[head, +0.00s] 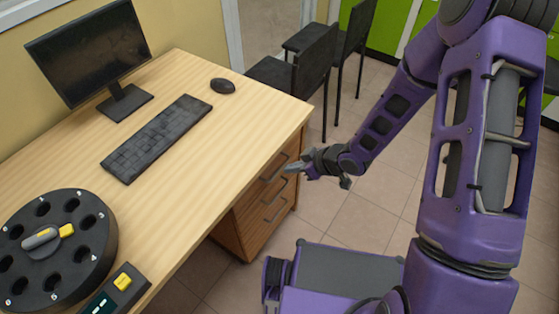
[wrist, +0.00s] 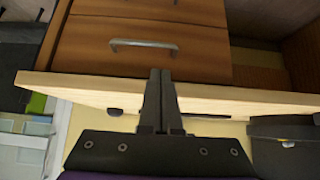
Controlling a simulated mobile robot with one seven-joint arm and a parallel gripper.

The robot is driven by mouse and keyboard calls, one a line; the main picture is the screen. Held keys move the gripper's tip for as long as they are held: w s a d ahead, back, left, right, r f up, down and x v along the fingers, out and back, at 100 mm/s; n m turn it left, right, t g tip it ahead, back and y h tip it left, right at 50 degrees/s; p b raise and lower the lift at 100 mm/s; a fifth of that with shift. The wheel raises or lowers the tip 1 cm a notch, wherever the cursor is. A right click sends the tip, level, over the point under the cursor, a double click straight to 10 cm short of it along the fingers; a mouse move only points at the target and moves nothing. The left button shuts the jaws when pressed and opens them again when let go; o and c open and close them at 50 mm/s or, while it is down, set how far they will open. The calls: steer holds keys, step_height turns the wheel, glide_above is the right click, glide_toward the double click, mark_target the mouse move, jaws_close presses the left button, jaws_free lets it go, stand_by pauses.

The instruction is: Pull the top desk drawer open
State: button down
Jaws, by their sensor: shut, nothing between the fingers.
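The desk's wooden drawer unit (head: 252,222) stands under the right end of the desk, with several grey bar handles on its front. The top drawer's handle (head: 273,168) is just left of my gripper (head: 290,168) in the head view. The wrist view looks inverted, with the desktop edge below the drawers. There the top drawer (wrist: 195,52) appears closed, and its handle (wrist: 144,46) lies just beyond and slightly left of my gripper (wrist: 160,72). My gripper's fingers are shut together, empty, and appear apart from the handle.
The desktop (head: 190,140) overhangs close to my gripper. It holds a monitor (head: 90,50), keyboard (head: 156,137), mouse (head: 222,86) and round black carousel (head: 80,215). Black chairs (head: 310,75) stand behind. Tiled floor (head: 325,205) is open right of the drawers.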

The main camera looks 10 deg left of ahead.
steer(key=b, duration=0.2)
glide_toward(265, 174)
steer(key=x, duration=0.5)
steer(key=shift+a+f, duration=0.1)
steer(key=shift+a, duration=0.1)
steer(key=shift+d, duration=0.1)
